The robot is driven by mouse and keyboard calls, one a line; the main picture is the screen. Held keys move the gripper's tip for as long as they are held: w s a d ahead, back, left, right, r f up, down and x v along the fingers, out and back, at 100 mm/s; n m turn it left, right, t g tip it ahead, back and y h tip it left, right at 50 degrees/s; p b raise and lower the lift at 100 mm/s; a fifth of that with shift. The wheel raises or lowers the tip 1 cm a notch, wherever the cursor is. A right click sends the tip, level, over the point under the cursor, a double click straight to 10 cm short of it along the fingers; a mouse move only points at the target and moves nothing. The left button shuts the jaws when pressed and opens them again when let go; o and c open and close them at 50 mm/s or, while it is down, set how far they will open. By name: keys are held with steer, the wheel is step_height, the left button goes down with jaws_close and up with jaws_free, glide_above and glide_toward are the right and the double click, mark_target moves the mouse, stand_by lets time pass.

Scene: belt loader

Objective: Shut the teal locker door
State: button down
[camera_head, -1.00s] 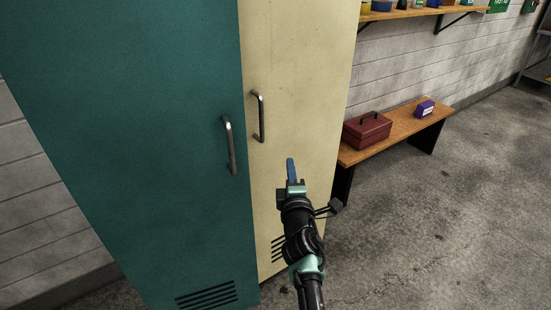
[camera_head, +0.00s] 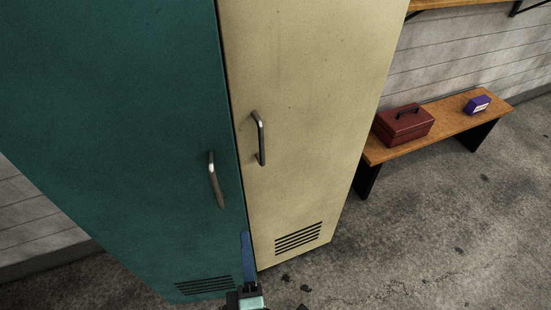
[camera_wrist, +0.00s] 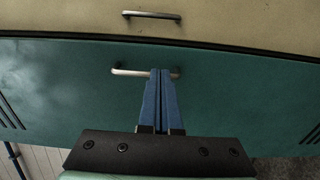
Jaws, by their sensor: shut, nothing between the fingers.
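The teal locker door (camera_head: 120,130) stands at the left, its free edge running alongside the cream locker door with a thin dark gap between them. It looks closed or nearly closed; I cannot tell whether it is fully flush. Its metal bar handle (camera_head: 214,180) is near that edge. My gripper (camera_head: 247,235) is shut and empty, its blue fingers in front of the lower part of the teal door's edge. In the wrist view my fingertips (camera_wrist: 161,72) overlap the teal door's handle (camera_wrist: 128,71); contact cannot be told.
The cream locker door (camera_head: 310,120) with its own handle (camera_head: 259,138) is to the right. A wooden bench (camera_head: 440,132) beyond it holds a dark red box (camera_head: 403,125) and a small purple box (camera_head: 477,105). The concrete floor at the right (camera_head: 440,230) is clear.

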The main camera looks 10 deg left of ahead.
glide_toward(236, 178)
steer(key=x, duration=0.7)
stand_by(0.3)
